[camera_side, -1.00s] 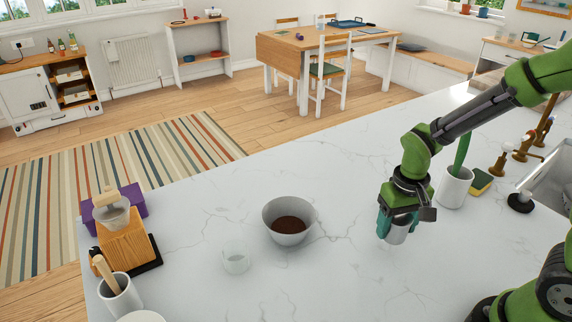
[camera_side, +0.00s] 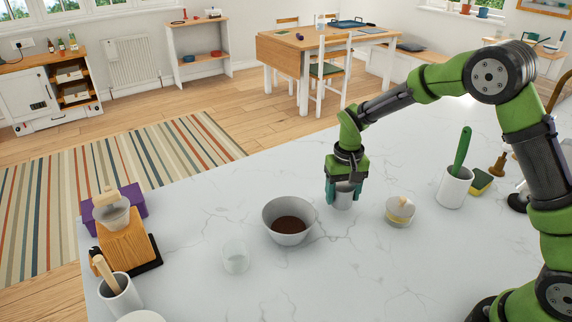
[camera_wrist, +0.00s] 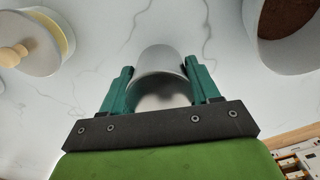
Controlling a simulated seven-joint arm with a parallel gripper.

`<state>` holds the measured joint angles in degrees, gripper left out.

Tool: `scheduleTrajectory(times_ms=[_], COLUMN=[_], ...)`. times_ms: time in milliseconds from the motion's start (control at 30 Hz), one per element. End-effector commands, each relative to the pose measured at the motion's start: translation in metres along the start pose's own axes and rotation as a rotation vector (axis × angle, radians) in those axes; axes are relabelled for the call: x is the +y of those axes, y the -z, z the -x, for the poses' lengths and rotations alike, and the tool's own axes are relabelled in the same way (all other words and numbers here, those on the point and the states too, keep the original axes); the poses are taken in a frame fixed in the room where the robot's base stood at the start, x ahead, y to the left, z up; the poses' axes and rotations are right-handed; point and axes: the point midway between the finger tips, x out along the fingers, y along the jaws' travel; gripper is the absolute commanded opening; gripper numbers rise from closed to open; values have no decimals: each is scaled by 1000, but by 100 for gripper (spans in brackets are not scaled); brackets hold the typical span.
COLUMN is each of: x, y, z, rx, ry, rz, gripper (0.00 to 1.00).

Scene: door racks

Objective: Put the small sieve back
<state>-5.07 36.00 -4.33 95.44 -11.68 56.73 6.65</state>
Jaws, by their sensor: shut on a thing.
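My gripper (camera_side: 345,190), with teal fingers, is shut on a small grey cup-like thing (camera_side: 342,199), just right of the bowl. In the wrist view the cup-like thing (camera_wrist: 158,62) sits upright between both fingers (camera_wrist: 163,82), and its inside looks shiny. I cannot tell whether it is the small sieve, or whether it touches the counter. A pale cup-shaped thing with a wooden handle (camera_side: 111,212) rests on a wooden block (camera_side: 126,241) at the far left; its mesh, if any, is too small to make out.
A grey bowl (camera_side: 281,236) of brown grounds stands left of my gripper. A lidded jar (camera_side: 399,212) stands to the right. A clear glass (camera_side: 235,258) and a pestle in a mortar (camera_side: 119,297) are further left. The front middle of the counter (camera_side: 340,280) is clear.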

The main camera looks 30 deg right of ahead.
Motion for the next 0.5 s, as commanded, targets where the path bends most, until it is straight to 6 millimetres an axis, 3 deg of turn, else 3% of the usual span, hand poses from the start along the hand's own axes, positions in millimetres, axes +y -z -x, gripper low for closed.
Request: scheduleTrajectory(times_ms=[133,500], x=[0,0], y=[-1,-1], z=[-23,-27], rx=[-3,-2], ry=[-1,0], rz=[-1,-1], gripper=[28,28])
